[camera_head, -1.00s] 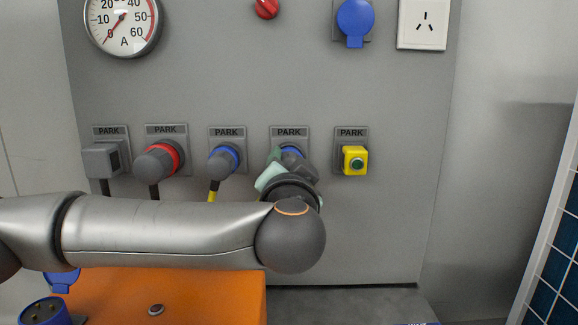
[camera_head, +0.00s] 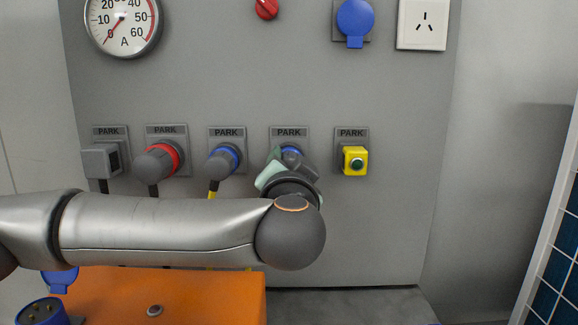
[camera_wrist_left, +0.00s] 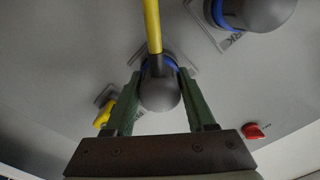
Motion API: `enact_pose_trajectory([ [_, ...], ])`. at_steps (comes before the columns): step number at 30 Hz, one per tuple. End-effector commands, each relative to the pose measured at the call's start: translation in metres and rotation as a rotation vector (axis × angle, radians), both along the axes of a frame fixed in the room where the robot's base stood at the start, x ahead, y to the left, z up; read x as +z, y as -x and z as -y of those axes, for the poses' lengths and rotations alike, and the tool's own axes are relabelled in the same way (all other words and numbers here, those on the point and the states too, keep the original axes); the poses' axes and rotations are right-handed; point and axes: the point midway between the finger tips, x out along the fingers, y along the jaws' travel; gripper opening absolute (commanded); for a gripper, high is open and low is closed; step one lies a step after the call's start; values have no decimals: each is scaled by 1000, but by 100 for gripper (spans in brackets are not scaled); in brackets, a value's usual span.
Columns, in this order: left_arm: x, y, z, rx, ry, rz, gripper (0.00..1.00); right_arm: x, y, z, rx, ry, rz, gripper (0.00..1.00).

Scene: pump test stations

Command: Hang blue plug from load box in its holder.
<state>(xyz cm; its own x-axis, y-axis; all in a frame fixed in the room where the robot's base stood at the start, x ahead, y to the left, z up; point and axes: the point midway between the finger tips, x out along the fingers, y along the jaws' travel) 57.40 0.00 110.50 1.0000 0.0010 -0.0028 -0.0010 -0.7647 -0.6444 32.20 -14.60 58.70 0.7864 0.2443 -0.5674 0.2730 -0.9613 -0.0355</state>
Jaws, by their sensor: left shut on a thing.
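My left gripper (camera_head: 287,172) is at the fourth PARK holder (camera_head: 290,133) from the left on the grey panel. It is shut on a blue plug (camera_head: 292,152), whose blue ring shows against the holder plate. In the left wrist view the green fingers of my left gripper (camera_wrist_left: 160,95) stand on both sides of the plug's dark grey body (camera_wrist_left: 160,93), and its yellow cable (camera_wrist_left: 152,25) runs up the picture. My wrist and fingers partly hide the plug in the head view, so how deep it sits cannot be told. My right gripper is not in view.
Another blue plug (camera_head: 223,163) with a yellow cable hangs directly left, then a red plug (camera_head: 156,162) and a grey square plug (camera_head: 101,161). A yellow box with a button (camera_head: 355,160) is on the right. An orange box (camera_head: 190,285) stands below my arm.

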Motion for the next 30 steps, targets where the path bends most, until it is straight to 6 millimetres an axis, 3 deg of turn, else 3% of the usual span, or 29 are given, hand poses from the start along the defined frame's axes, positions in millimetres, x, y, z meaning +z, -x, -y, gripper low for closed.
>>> enact_pose_trajectory([
  [14, 1, -2, 0, 1, 0, 2, 0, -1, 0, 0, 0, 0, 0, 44],
  [15, 1, -2, 0, 1, 0, 2, 56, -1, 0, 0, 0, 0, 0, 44],
  [24, 0, -2, 0, 1, 0, 1, 90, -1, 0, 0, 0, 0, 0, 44],
  [30, -1, -2, 0, 0, -1, -1, 90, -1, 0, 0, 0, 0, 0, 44],
])
